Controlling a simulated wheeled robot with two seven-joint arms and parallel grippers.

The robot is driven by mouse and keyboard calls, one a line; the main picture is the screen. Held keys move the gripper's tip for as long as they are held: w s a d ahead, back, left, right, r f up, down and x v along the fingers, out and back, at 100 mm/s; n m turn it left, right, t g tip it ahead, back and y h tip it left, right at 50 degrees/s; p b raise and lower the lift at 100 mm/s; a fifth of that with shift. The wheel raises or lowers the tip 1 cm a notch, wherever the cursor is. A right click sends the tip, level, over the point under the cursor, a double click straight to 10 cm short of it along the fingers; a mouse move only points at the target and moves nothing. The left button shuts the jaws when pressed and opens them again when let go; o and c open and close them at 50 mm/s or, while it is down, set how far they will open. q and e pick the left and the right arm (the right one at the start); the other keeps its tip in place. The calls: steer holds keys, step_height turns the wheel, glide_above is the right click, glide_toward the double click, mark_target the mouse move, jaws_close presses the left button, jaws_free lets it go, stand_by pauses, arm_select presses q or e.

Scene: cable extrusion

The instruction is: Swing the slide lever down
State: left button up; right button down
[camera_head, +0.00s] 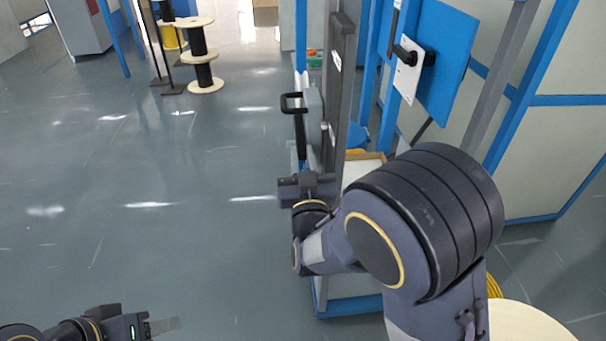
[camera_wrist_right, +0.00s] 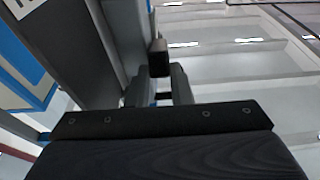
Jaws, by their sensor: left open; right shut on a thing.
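A black lever-like bar with a looped handle (camera_head: 293,104) stands upright on the left side of the grey machine post. My right gripper (camera_head: 306,176) is at the lower end of this bar, beside the post. In the right wrist view, the fingers of my right gripper (camera_wrist_right: 160,92) are shut on a dark block-ended bar (camera_wrist_right: 159,58), which I take to be the slide lever. The body of my gripper hides its lower part, and its joint to the machine is not visible. My left gripper (camera_head: 160,326) is open and empty over the floor at the lower left.
The tall grey post (camera_head: 340,90) and blue frame (camera_head: 352,306) stand close to my right arm. A blue panel (camera_head: 447,65) with a white plate and black knob is behind. Wooden spools (camera_head: 204,60) stand far back. The floor (camera_head: 130,190) at left is clear.

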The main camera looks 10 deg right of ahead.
steer(key=b, duration=0.1)
steer(key=f+t+b, duration=0.1)
steer(key=shift+w+f+b, duration=0.15)
steer(key=shift+f+b, duration=0.1)
steer(key=shift+b, duration=0.05)
steer(key=shift+r+b, duration=0.1)
steer(key=shift+b, duration=0.4)
arm_select(q)
step_height(320, 180, down, 5)
steer(key=shift+f, duration=0.1)
arm_select(e)
steer(key=shift+r, duration=0.15)
steer(key=c, duration=1.3)
jaws_free()
